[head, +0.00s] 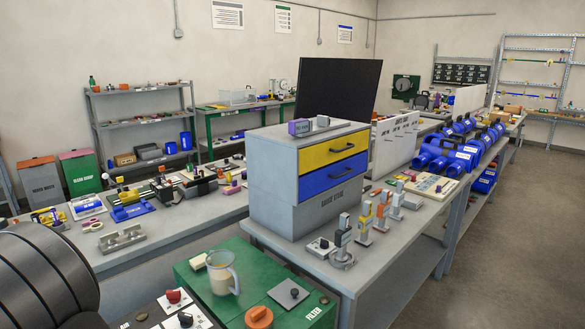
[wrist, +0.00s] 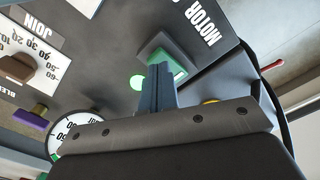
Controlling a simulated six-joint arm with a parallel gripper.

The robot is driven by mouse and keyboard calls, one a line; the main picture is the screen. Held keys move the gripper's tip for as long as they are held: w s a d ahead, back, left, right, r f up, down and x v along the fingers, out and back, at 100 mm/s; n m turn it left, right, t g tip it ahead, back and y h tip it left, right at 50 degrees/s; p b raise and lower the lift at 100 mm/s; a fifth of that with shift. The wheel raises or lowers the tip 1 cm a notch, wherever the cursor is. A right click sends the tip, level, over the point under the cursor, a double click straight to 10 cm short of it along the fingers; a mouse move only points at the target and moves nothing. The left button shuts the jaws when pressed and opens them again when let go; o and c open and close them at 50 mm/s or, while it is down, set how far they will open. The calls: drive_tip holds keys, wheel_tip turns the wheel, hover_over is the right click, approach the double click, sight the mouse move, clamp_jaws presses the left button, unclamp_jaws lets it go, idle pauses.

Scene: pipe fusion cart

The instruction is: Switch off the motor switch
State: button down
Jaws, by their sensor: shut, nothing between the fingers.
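In the wrist view, the printed word MOTOR (wrist: 202,22) stands on a dark panel at the top. Just below it is a green block (wrist: 166,51), which seems to be the motor switch; its lower part is hidden behind my fingers. My gripper (wrist: 156,76) is shut, with its dark blue-grey fingers together and their tips over or against the green block. I cannot tell whether they touch it. A lit green round lamp (wrist: 137,82) shows just left of the fingertips. My gripper cannot be made out in the head view.
In the wrist view, a round gauge (wrist: 62,128), a brown knob (wrist: 17,68), a purple-yellow piece (wrist: 31,118) and a red lever (wrist: 272,65) surround the switch. In the head view, a green cabinet (head: 200,281) and a drawer unit (head: 269,178) stand ahead.

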drive_tip(key=shift+f, duration=0.8)
idle(0.4)
drive_tip(key=shift+r, duration=3.5)
drive_tip(key=shift+f, duration=0.1)
wheel_tip(320, 180, down, 7)
drive_tip(key=shift+r, duration=0.1)
drive_tip(key=shift+r, duration=0.1)
